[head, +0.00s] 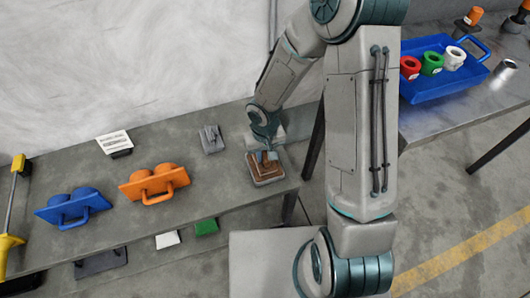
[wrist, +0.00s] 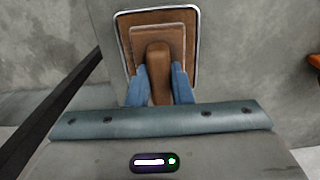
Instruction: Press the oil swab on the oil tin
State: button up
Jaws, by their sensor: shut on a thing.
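The oil tin (head: 268,182) is a low grey square tin with a brown inside, near the right end of the workbench. In the wrist view its silver rim (wrist: 198,45) frames a brown surface. The oil swab (wrist: 158,62) has a brown upright handle and a smaller square brown base, which lies within the tin's rim. My gripper (head: 268,155) is over the tin, and its blue fingers (wrist: 160,86) are shut on the swab's handle. The fingers and palm hide the near side. I cannot tell how firmly the swab bears on the tin.
The bench holds a blue twin barrel piece (head: 72,212), an orange one (head: 152,187), a small grey block (head: 211,140) and a white card (head: 115,142). A yellow tool (head: 10,243) is far left. A blue tray (head: 425,90) with coloured rings stands on the right table.

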aim_at(265, 153)
jog(key=shift+f+b, duration=0.55)
jog(key=shift+b, duration=0.05)
dwell(1.7)
jog(key=shift+r, duration=0.1)
jog(key=shift+r+p, duration=2.85)
jog(key=shift+r, duration=0.6)
